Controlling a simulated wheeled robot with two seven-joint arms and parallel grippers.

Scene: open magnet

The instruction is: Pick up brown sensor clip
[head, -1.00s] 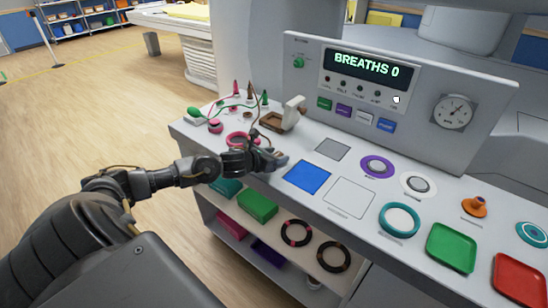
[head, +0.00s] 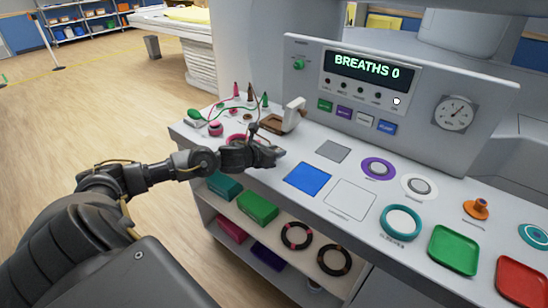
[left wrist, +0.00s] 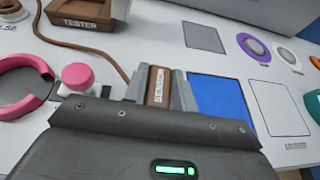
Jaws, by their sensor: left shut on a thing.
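The brown sensor clip (left wrist: 158,86) is between the two grey fingers of my left gripper (left wrist: 160,92) in the left wrist view. Its lettered face shows, and the fingers press on its two sides. In the head view, my left gripper (head: 274,153) is over the front left part of the counter, left of the blue square. There the clip is hidden by the fingers. A brown cord (left wrist: 112,60) runs in the left wrist view from near the clip toward the brown tester (left wrist: 85,18). My right gripper is not in view.
The blue square (head: 307,178) and a white outlined square (head: 350,199) lie right of the gripper. A pink ring (left wrist: 22,88) and a pink knob (left wrist: 80,77) stand close on its left. The console (head: 395,100) rises behind. A shelf with green boxes (head: 257,207) is below.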

